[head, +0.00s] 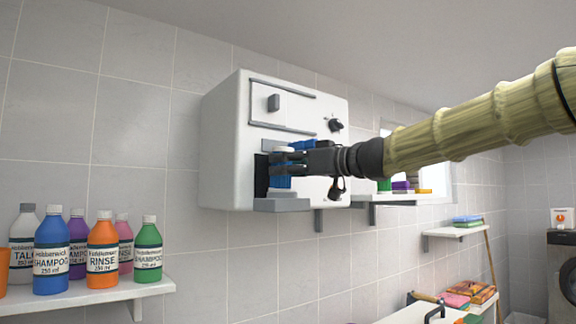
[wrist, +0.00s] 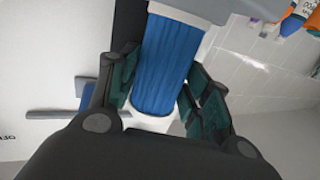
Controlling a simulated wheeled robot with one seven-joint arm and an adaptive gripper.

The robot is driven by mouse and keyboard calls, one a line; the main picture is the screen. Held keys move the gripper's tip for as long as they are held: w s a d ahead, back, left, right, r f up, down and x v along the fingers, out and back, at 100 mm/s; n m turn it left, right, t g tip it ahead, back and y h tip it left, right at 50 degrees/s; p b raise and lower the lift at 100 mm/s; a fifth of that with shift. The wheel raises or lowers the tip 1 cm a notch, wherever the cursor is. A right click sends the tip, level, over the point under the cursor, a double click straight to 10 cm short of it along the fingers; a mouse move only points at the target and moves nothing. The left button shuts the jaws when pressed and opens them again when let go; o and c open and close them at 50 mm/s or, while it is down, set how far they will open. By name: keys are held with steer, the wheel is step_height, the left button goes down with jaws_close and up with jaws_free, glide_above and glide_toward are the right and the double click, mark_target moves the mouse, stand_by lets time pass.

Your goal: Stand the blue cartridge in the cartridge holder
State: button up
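The blue cartridge (head: 282,181) is upright at the front of the white wall cabinet, with a pale cap on top. Its ribbed blue body (wrist: 165,65) fills the gap between my fingers in the wrist view. The cartridge holder shows as a grey ledge (head: 283,204) with a dark recess (head: 261,176) behind it. The cartridge is right above this ledge; I cannot tell whether its bottom fully rests on it. My gripper (head: 287,166) reaches in from the right and appears shut on the cartridge, with a finger pad against each side (wrist: 163,84).
The white cabinet (head: 225,140) has a grey-edged panel (head: 283,104) and a dark knob (head: 336,125). A small blue part (head: 303,144) shows behind my gripper. A shelf (head: 95,299) with several bottles is at the lower left. Another shelf (head: 395,198) is right of the cabinet.

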steer(key=o, duration=0.3)
steer(key=shift+w+a+f, duration=0.15)
steer(key=shift+a+f, duration=0.05)
steer(key=shift+f, duration=0.45)
steer(key=shift+o, duration=1.1)
steer(key=shift+w+a, duration=0.15)
steer(key=shift+w, duration=0.15)
steer(key=shift+s+d+r, duration=0.25)
steer(key=shift+s+r, duration=0.05)
steer(key=shift+s+d, duration=0.1)
steer(key=shift+d, duration=0.2)
steer(key=v, duration=0.7)
steer(key=shift+s+d, duration=0.1)
steer(key=shift+s, duration=0.1)
steer(key=shift+f, duration=0.1)
